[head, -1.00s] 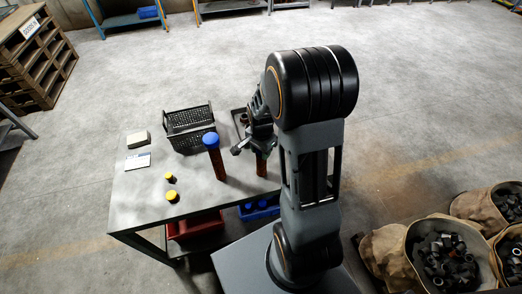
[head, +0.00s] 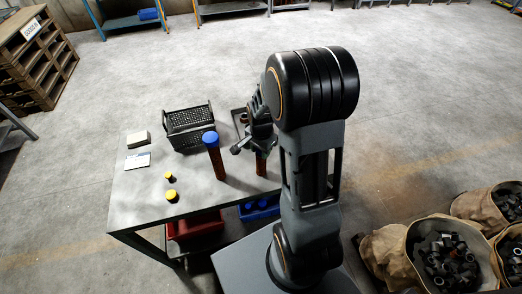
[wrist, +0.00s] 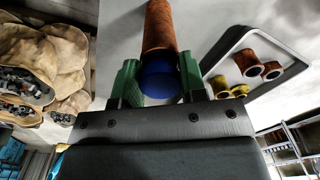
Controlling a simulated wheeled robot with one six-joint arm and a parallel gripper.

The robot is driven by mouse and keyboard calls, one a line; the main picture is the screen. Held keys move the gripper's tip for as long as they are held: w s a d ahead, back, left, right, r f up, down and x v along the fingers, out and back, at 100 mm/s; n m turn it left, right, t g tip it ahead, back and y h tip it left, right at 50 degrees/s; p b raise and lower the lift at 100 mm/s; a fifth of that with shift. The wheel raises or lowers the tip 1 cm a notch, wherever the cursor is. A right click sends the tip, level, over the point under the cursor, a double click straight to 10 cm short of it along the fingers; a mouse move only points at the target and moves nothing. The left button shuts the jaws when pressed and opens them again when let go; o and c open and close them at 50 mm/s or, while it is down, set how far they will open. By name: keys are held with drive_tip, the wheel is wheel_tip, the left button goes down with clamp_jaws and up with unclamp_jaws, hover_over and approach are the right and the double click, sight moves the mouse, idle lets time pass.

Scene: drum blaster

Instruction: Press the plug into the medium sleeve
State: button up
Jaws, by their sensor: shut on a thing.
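My gripper (wrist: 160,84) is shut on a blue plug (wrist: 158,88), with one green finger on either side. The plug is in line with the end of a rust-brown sleeve (wrist: 160,28), apparently the medium one, and covers its near end. Whether the plug is inside the sleeve or only against its mouth cannot be told. In the head view this sleeve (head: 261,168) stands upright on the table, right under my gripper (head: 260,152); its top is hidden there.
Another brown sleeve (head: 217,163) with a blue cap stands just left on the table (head: 140,205). Two small yellow-topped pieces (head: 171,196) stand at the front left. A black basket (head: 188,127) is behind.

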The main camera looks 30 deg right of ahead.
drive_tip(key=shift+s+a+f, duration=0.1)
drive_tip(key=shift+s+f, duration=0.35)
drive_tip(key=shift+f, duration=0.35)
drive_tip(key=o, duration=1)
drive_tip(key=shift+w+f, duration=0.1)
drive_tip(key=o, duration=0.5)
drive_tip(key=shift+r, duration=0.2)
drive_tip(key=shift+w+r+p, duration=0.4)
drive_tip(key=shift+r+p, duration=0.15)
drive_tip(key=shift+p, duration=0.2)
drive_tip(key=shift+r+p, duration=1.4)
drive_tip(key=shift+r, duration=0.55)
